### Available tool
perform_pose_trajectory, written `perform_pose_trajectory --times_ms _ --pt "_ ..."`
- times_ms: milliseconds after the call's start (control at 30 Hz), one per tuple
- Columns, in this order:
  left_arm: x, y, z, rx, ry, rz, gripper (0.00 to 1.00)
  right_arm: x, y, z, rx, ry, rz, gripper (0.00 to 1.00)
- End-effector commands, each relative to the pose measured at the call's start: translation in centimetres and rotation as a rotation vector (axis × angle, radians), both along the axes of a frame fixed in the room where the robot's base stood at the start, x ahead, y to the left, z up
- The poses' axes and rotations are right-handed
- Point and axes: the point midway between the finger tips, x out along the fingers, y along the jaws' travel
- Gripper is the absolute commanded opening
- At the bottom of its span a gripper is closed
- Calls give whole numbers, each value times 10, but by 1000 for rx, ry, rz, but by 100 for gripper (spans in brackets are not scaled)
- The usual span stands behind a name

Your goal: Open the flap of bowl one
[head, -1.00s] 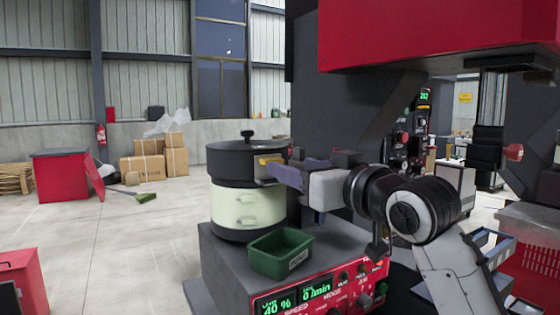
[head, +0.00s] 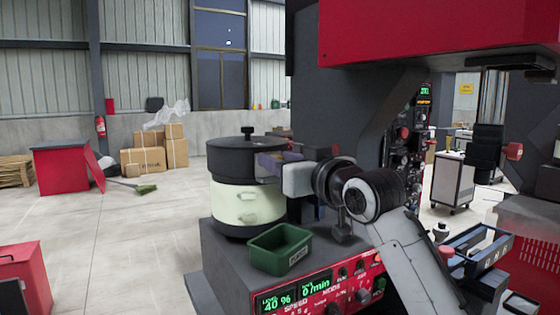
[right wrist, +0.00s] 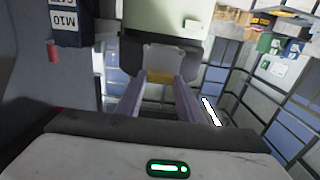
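Bowl one appears to be the black lidded bowl (head: 228,160) on a cream drum, standing on a grey feeder base; its label is not readable. On its right side a small yellow part (head: 262,160), likely the flap's tab, is mostly hidden by my right gripper (head: 268,166). In the right wrist view, the purple fingers of my right gripper (right wrist: 161,82) stand apart, on either side of the yellow part (right wrist: 160,77) below a pale grey plate (right wrist: 163,57). I cannot tell whether they touch it. My left gripper is not in view.
A green bin (head: 278,249) sits on the base in front of the bowl. The red control panel (head: 325,288) is below it. A dark machine column (head: 345,115) stands close behind my right arm, with a red housing (head: 430,35) overhead.

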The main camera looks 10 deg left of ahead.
Motion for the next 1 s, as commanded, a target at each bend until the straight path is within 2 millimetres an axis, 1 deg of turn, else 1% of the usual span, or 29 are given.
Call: perform_pose_trajectory --times_ms 33,67,167,367,567,800,900,1000 --pt "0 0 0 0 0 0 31 0 0 0 0 0 0 14" --pt "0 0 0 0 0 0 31 0 0 0 0 0 0 12" --pt "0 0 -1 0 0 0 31 0 0 -1 2 -1 0 12" --pt "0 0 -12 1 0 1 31 -2 -1 -5 28 -37 1 12" --pt "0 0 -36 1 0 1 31 -6 -4 -13 97 -130 0 12" --pt "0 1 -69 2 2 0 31 -11 -8 -21 204 -278 0 12" --pt "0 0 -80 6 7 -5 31 -13 -9 -23 246 -335 0 12" --pt "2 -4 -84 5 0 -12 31 -14 -10 -25 282 -385 0 12"
